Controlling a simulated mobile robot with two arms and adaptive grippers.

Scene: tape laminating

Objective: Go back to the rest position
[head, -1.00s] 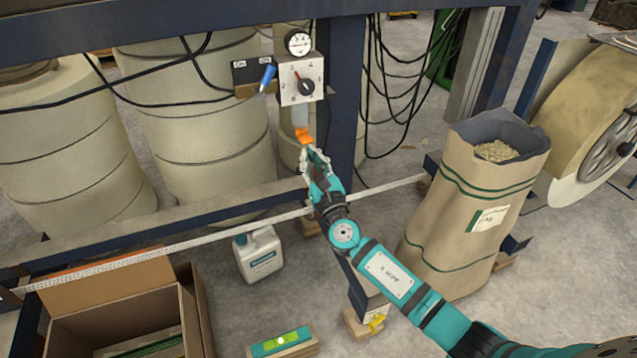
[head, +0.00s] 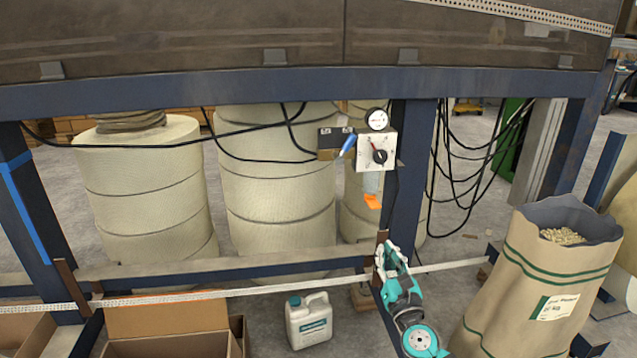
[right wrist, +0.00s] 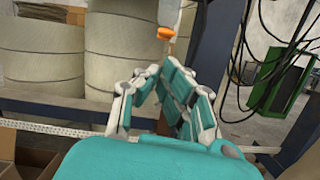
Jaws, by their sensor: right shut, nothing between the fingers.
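My right gripper (head: 390,258) is in the lower middle of the head view, in front of the blue post, with its arm coming up from the bottom edge. It is shut and empty. In the right wrist view its fingers (right wrist: 166,72) meet at the tips, with the orange piece (right wrist: 166,33) showing beyond them. In the head view the orange piece (head: 373,202) hangs below the control box (head: 377,152), above and apart from the gripper. My left gripper is not in view.
A white tape (head: 240,292) runs across the frame near the gripper. A paper sack of pellets (head: 535,285) stands at right. A white canister (head: 309,322) and cardboard box (head: 167,321) are at the bottom. Black cables (head: 440,170) hang right of the post (head: 411,175).

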